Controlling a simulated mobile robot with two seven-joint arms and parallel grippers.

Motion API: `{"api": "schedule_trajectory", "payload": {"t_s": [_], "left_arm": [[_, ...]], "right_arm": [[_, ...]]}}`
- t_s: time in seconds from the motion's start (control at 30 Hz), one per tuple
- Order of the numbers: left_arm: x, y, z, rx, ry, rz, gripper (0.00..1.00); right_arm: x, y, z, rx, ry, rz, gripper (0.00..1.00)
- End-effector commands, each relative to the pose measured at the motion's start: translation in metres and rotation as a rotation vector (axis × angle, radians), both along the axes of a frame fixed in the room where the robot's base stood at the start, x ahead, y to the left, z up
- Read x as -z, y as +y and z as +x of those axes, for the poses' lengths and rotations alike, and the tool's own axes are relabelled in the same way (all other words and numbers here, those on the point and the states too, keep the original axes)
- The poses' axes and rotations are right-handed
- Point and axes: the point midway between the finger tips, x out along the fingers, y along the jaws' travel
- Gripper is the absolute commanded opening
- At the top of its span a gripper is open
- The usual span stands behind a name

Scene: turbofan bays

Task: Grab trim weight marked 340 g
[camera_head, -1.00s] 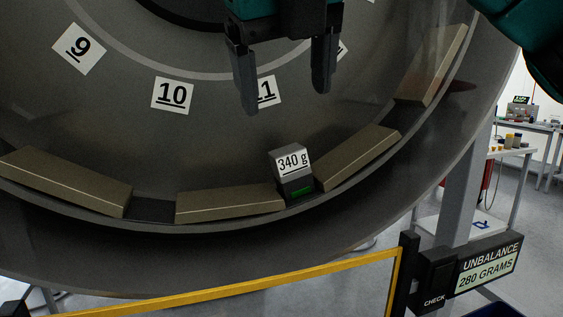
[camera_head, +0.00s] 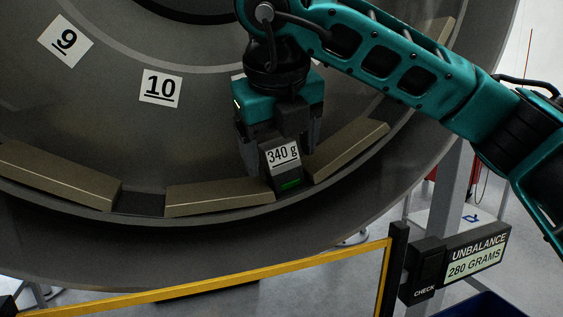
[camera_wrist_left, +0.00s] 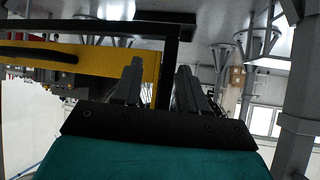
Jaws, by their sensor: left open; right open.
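The trim weight marked 340 g (camera_head: 283,156) is a grey block with a white label and a green patch near its base. It sits in a slot on the inner rim of the large fan ring (camera_head: 130,231), between two tan blocks. My right gripper (camera_head: 277,160) is at the weight, with its open fingers on either side of the block's upper part. I cannot tell whether the fingers touch it. My left gripper (camera_wrist_left: 156,85) shows only in the left wrist view, open and empty, its two dark fingers apart.
Tan blocks (camera_head: 220,196) line the rim on both sides of the weight. A yellow barrier rail (camera_head: 250,272) crosses in front of the ring. A display reading UNBALANCE 280 GRAMS (camera_head: 474,258) with a CHECK box (camera_head: 422,275) stands at the lower right. An empty slot (camera_head: 140,203) lies left of the weight.

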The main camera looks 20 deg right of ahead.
Motion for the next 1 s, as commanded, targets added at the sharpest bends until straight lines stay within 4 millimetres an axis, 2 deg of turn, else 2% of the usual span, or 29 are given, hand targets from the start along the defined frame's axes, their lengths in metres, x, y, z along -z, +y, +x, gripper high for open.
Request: {"api": "schedule_trajectory", "payload": {"t_s": [0.1, 0.33, 1.0], "left_arm": [[-0.0028, -0.0002, 0.0030, 0.000, -0.007, 0.000, 0.43], [-0.0027, -0.0003, 0.0031, 0.001, -0.007, -0.001, 0.43], [-0.0003, -0.0002, -0.0017, 0.000, 0.002, -0.001, 0.43]], "right_arm": [[0.0063, -0.0015, 0.0035, -0.001, 0.000, 0.002, 0.80], [0.0070, -0.0015, 0.0038, -0.002, -0.001, 0.000, 0.79], [0.0065, -0.0014, 0.0037, -0.001, -0.001, 0.001, 0.15]]}}
